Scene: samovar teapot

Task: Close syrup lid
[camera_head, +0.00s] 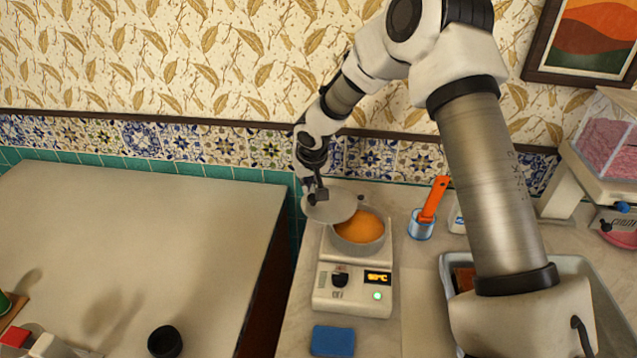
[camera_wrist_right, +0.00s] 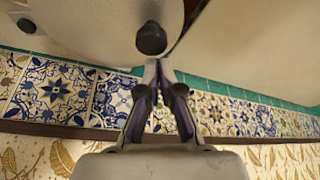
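The syrup pot (camera_head: 357,240) holds orange syrup and sits on a white heater (camera_head: 352,293) with a knob and a lit display. Its pale round lid (camera_head: 337,208) stands open, tilted to the left of the pot. In the right wrist view the lid (camera_wrist_right: 100,22) fills the upper part, with a dark round knob (camera_wrist_right: 151,38). My right gripper (camera_head: 318,196) is at the lid; its fingertips (camera_wrist_right: 159,64) are together, with nothing visible between them, just by the knob. I cannot tell whether they touch it. My left gripper is not in view.
A blue cup with an orange-handled tool (camera_head: 433,200) stands right of the pot. A metal tray (camera_head: 447,268) lies behind my right arm. A blue sponge (camera_head: 333,341) is in front of the heater. The left table (camera_head: 150,230) is mostly clear, with a black round object (camera_head: 165,341) near its front.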

